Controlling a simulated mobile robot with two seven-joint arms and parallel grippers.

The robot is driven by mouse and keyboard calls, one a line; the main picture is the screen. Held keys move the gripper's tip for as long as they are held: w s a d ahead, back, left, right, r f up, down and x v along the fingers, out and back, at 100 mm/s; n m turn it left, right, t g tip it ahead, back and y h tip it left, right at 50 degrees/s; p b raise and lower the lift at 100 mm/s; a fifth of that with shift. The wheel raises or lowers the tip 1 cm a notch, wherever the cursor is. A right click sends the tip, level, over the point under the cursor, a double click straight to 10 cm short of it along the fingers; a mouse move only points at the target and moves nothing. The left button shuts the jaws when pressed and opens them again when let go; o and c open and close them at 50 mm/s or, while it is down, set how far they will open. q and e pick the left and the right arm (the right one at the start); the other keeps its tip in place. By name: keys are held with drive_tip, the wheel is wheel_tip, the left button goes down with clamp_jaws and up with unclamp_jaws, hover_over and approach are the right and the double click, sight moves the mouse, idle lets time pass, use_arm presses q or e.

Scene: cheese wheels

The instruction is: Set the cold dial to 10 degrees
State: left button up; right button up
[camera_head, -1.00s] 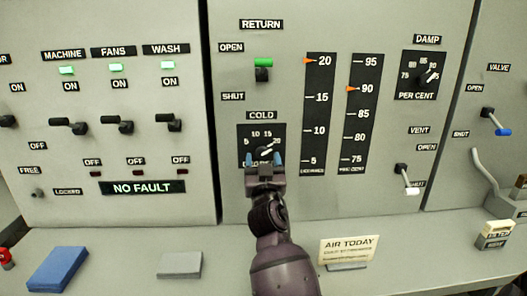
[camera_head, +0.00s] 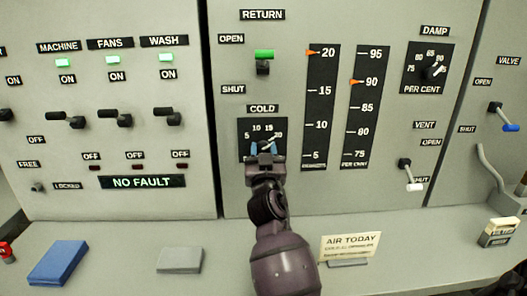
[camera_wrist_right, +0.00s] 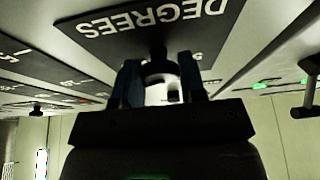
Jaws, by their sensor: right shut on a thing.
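The cold dial (camera_head: 246,126) is a black plate under the COLD label, marked 5, 10, 15 and 20. Its white pointer (camera_head: 270,142) leans up and right, towards the 20. My right gripper (camera_head: 266,149) is at the dial's lower half, its blue fingers shut on the dial's knob. The gripper hides the lower part of the dial. My left gripper is not in view.
The degrees gauge (camera_head: 321,75) has its orange marker at 20; the per cent gauge (camera_head: 366,120) is at 90. The return lever (camera_head: 263,63) is above the dial. A vent lever (camera_head: 410,178) and an AIR TODAY card (camera_head: 350,245) are to the right.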

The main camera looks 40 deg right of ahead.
drive_tip(key=shift+r+n+p, duration=0.15)
drive_tip(key=shift+n+p, duration=0.25)
drive_tip(key=shift+r+n+t+y+p, duration=0.15)
drive_tip(key=shift+n+t+y+p, duration=0.15)
drive_tip(key=shift+n+y+p, duration=0.45)
drive_tip(key=n+y+p, duration=0.1)
drive_tip(key=n+p, duration=0.1)
drive_tip(key=n, duration=0.1)
drive_tip(key=n+y+p, duration=0.2)
drive_tip(key=n+p, duration=0.1)
drive_tip(key=n+y+p, duration=0.1)
drive_tip(key=n+p, duration=0.1)
drive_tip(key=n, duration=0.2)
drive_tip(key=shift+s+d+t+y+p, duration=0.1)
drive_tip(key=shift+d+t+y+p, duration=0.1)
drive_tip(key=shift+t+y+p, duration=0.15)
drive_tip(key=shift+n+y+p, duration=0.4)
drive_tip(key=shift+n+p, duration=0.3)
drive_tip(key=shift+n, duration=0.55)
drive_tip(key=n+g, duration=0.1)
drive_tip(key=n, duration=0.1)
drive_tip(key=shift+n+y+p, duration=0.3)
drive_tip(key=shift+n+y, duration=0.1)
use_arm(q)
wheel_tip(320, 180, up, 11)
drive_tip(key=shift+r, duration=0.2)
use_arm(e)
drive_tip(key=shift+n+g+y, duration=0.35)
drive_tip(key=shift+n+y, duration=0.05)
drive_tip(key=shift+n, duration=1.1)
